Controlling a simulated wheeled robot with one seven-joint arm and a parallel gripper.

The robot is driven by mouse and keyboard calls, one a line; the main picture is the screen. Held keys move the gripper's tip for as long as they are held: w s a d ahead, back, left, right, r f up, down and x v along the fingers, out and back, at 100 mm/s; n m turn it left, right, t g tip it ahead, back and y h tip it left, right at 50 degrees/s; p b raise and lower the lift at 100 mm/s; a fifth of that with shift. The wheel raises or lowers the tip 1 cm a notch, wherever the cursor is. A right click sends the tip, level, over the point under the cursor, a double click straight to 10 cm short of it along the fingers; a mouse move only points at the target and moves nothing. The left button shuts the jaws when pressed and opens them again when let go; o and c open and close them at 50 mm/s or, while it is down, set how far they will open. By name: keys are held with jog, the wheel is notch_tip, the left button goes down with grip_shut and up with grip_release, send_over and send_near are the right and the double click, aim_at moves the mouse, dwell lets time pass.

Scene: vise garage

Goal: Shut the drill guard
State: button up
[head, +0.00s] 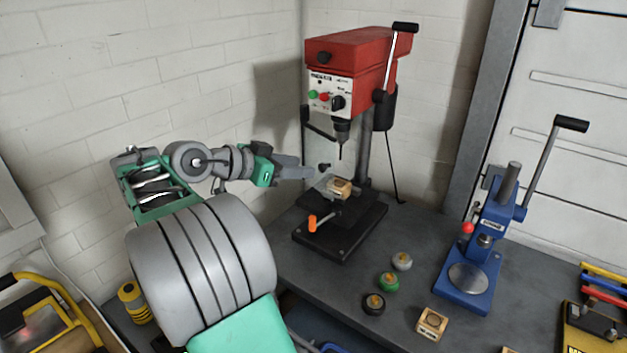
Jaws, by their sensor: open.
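The red drill press (345,70) stands on the bench in the corner, with its chuck and bit (342,135) in plain view. A black bar (306,118) at the left of its head appears to belong to the drill guard; any clear panel is hard to make out. The guard does not cover the front of the bit. A small dark knob (324,167) shows beside my gripper (312,173). My gripper reaches in from the left, below the bar and left of the bit. It is open, its fingers seen edge-on and small. I cannot tell whether it touches the knob.
A wooden block (339,188) sits on the drill's table. An orange-tipped handle (312,223) sticks out in front. Several round knobs (388,282) and another wooden block (432,323) lie on the bench. A blue press (481,250) stands at right. Walls close in behind the drill.

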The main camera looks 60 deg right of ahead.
aim_at(320, 168)
jog(key=p+x, duration=0.2)
jog(key=x, duration=0.2)
jog(key=shift+s+d, duration=0.25)
jog(key=shift+d, duration=0.1)
jog(key=shift+d+f, duration=0.2)
jog(key=shift+f, duration=0.05)
grip_shut()
dwell(0.9)
